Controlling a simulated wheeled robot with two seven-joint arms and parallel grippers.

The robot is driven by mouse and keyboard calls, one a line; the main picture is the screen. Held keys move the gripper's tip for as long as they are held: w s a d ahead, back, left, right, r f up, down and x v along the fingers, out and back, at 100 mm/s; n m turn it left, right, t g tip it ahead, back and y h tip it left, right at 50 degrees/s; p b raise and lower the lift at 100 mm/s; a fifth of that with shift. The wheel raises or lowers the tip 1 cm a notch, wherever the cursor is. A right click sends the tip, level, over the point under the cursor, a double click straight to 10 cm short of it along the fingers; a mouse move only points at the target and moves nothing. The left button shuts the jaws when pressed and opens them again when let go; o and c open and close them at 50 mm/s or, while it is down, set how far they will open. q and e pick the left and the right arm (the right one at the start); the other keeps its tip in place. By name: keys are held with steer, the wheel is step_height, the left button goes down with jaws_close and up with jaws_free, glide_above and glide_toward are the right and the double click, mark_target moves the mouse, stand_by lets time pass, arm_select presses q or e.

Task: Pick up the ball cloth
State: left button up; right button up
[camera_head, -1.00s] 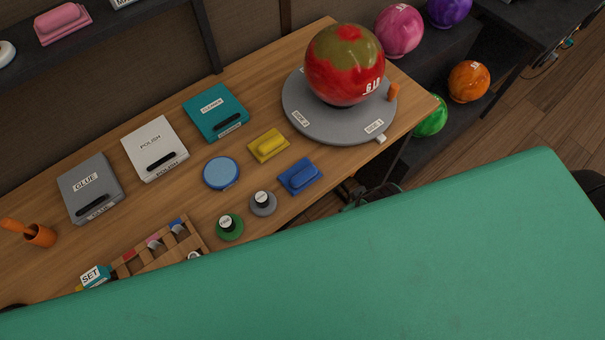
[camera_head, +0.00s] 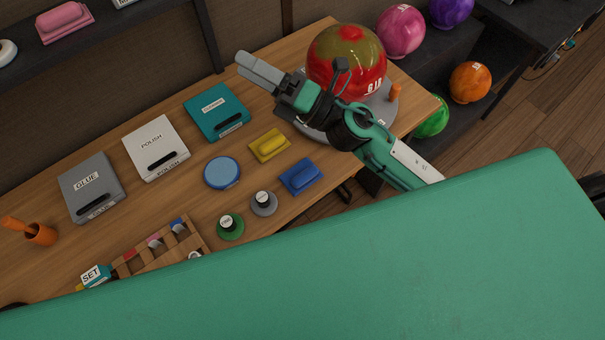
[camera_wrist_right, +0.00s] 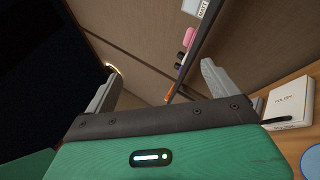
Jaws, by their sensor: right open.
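No thing in view is labelled as the ball cloth, and I cannot tell which it is. A folded-looking yellow pad (camera_head: 269,146) and a blue pad (camera_head: 301,177) lie on the wooden bench, right of the round blue disc (camera_head: 222,172). A pink pad (camera_head: 64,22) sits on the dark shelf at the upper left. My left gripper is not in view.
The red and olive ball (camera_head: 345,62) rests on a grey turntable (camera_head: 312,125), partly behind my right arm. Boxes labelled GLUE (camera_head: 91,187) and POLISH (camera_head: 155,148) and a teal box (camera_head: 216,111) stand along the bench. A wooden rack (camera_head: 160,250) is at the front.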

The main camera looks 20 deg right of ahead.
steer(key=s+a+f+n+g+y, duration=0.1)
steer(key=s+a+f+n+g, duration=0.25)
steer(key=n+g, duration=0.65)
steer(key=n+g+h, duration=0.5)
steer(key=n+h, duration=0.8)
steer(key=h, duration=0.2)
glide_toward(301, 173)
steer(key=f, duration=0.1)
steer(key=a+f+p, duration=0.1)
steer(key=f, duration=0.1)
steer(key=w+a+f+p, duration=0.1)
steer(key=shift+f, duration=0.4)
steer(key=x, duration=0.1)
steer(key=p+x, duration=0.1)
steer(key=x, duration=0.1)
steer(key=p+x, duration=0.1)
steer(key=shift+s+f, duration=0.35)
steer(key=shift+s, duration=0.05)
steer(key=shift+f, duration=0.3)
steer(key=c, duration=1.1)
steer(key=shift+o, duration=0.2)
steer(key=shift+r, duration=0.1)
